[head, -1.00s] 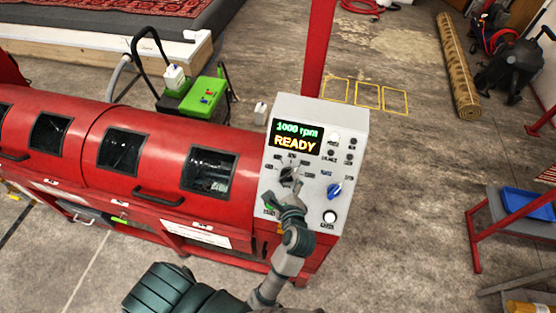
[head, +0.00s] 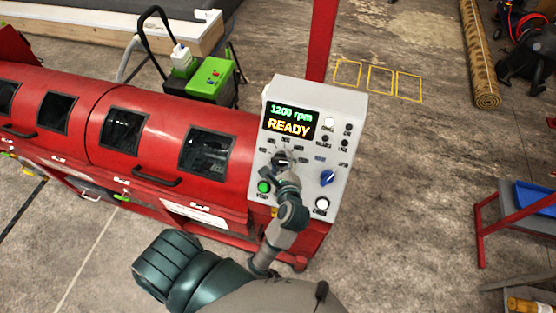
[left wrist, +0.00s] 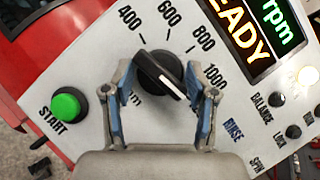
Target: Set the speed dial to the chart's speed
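The speed dial (left wrist: 163,74) is a black knob with a white pointer line on the grey control panel (left wrist: 75,60). In the left wrist view its pointer slants to the lower right, past the 1000 mark; the label there is hidden by a finger. The display (head: 290,120) reads 1200 rpm and READY. My left gripper (left wrist: 160,78) has a fingertip on each side of the dial, apparently closed on it. In the head view the left gripper (head: 284,170) partly covers the dial (head: 281,159). My right gripper is not in view. I cannot read a chart.
A green START button (left wrist: 66,104) is close to the left finger. A blue knob (head: 327,178) and a white button (head: 322,204) are right of the dial. A red machine (head: 150,130) with windows adjoins the panel.

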